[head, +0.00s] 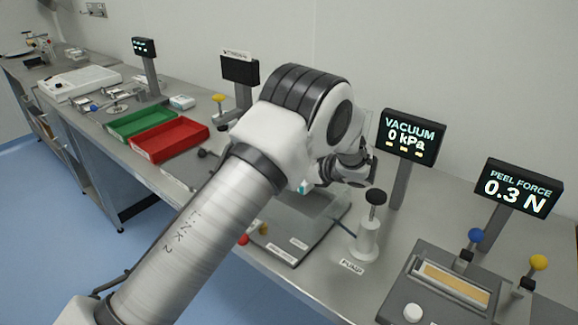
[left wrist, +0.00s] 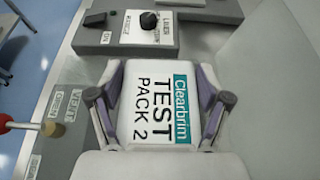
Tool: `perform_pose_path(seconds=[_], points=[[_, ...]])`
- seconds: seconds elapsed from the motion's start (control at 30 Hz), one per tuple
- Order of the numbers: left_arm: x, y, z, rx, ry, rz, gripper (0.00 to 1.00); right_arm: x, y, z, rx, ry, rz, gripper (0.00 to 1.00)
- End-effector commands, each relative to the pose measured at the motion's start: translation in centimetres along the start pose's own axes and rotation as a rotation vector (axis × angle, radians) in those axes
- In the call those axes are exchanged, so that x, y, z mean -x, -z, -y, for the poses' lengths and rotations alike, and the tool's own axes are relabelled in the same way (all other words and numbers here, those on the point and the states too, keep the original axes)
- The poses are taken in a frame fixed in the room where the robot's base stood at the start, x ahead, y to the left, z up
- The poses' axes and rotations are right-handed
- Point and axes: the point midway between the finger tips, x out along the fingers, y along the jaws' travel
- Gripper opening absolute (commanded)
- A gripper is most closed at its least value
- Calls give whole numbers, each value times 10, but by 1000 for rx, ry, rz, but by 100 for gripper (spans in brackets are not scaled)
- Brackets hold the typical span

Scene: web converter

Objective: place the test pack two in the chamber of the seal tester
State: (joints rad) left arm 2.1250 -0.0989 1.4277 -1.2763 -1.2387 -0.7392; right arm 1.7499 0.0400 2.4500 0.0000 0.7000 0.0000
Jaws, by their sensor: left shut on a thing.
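Test pack two (left wrist: 160,105) is a white pack with a teal "Clearbrim" band and "TEST PACK 2" print. In the left wrist view my left gripper (left wrist: 160,92) is shut on it, one finger at each side. In the head view my left arm reaches in and hides most of the gripper, with a small teal bit of the pack (head: 302,188) showing below the wrist. The seal tester's clear chamber (head: 318,212) stands on a dark base just below the gripper. The arm covers its left part, so I cannot tell how its lid stands. My right gripper is not in view.
The pump (head: 368,238) with a black knob stands right of the chamber, beside the vacuum display (head: 410,138) reading 0 kPa. A peel tester (head: 440,287) is at the front right. Red (head: 168,140) and green (head: 141,121) trays lie to the left. A red-tipped lever (left wrist: 5,124) shows in the left wrist view.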

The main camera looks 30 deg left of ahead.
Motion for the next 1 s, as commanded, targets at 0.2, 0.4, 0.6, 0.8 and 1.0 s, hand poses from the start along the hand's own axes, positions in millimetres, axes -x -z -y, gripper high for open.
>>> perform_pose_path(seconds=[0.2,0.4,0.6,0.8,1.0], points=[[-2,5,-1,-6,0,-5,88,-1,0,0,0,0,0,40],[-1,4,0,-4,2,-4,88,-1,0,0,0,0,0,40],[1,-2,1,-2,4,-3,88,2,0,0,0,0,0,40],[34,-14,1,-5,7,0,88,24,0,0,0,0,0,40],[89,-14,1,-6,5,0,88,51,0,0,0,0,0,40]])
